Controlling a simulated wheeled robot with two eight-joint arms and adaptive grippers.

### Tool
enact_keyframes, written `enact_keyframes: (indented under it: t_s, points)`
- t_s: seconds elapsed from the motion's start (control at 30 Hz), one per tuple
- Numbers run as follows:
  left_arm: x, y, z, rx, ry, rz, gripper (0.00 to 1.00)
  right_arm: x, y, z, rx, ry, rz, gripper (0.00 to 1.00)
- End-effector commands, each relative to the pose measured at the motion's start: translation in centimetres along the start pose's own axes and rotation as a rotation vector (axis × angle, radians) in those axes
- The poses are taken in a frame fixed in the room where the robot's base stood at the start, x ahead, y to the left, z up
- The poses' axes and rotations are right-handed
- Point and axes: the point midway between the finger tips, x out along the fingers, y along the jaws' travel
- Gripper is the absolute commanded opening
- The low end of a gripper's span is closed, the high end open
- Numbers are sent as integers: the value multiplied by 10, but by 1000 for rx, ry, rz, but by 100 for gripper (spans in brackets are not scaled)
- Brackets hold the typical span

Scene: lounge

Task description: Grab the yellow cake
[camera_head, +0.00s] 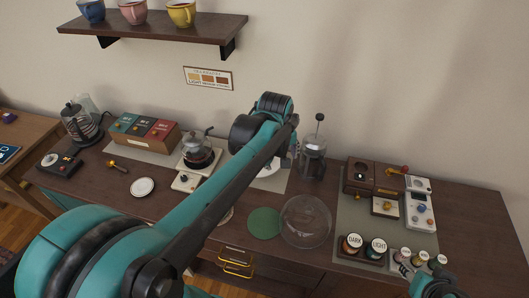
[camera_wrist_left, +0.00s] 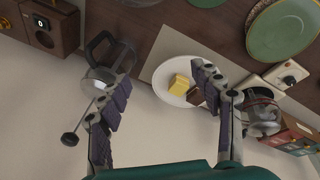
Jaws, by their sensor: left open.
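The yellow cake (camera_wrist_left: 180,85) is a small block on a white plate (camera_wrist_left: 176,67) in the left wrist view. A dark brown piece lies beside it, partly covered by a finger. My left gripper (camera_wrist_left: 160,74) is open and empty, its fingers spread on either side of the cake and apart from it. In the head view my left arm hides the cake and most of the gripper; part of the plate (camera_head: 268,170) shows beside the arm. Part of my right arm's end (camera_head: 432,284) shows at the bottom right; its jaws cannot be made out.
A French press (camera_head: 313,162) stands close right of the plate; it also shows in the left wrist view (camera_wrist_left: 100,60). A glass pot (camera_head: 198,156) stands to the left. A glass dome (camera_head: 306,221) and green disc (camera_head: 264,222) lie in front. A shelf (camera_head: 150,26) hangs above.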

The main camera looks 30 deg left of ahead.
Motion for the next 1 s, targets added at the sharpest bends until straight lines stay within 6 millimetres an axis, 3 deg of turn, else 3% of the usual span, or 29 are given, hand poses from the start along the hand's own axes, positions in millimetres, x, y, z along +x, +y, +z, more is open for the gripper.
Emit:
enact_keyframes:
  t_s: [0.03, 0.2, 0.4, 0.6, 1.0]
  points:
    - [4, 7, -21, -94, -18, -27, 65, -7, 0, -5, 0, 0, 0, 40]
    - [35, 14, -76, -425, -71, -130, 65, -20, 0, -14, 0, 0, 0, 40]
    - [77, 8, -120, -739, -100, -238, 65, -30, 0, -21, 0, 0, 0, 40]
    - [99, 1, -135, -877, -107, -289, 65, -33, 0, -24, 0, 0, 0, 40]
    - [138, -10, -129, -888, -107, -293, 65, -25, 0, -18, 0, 0, 0, 40]
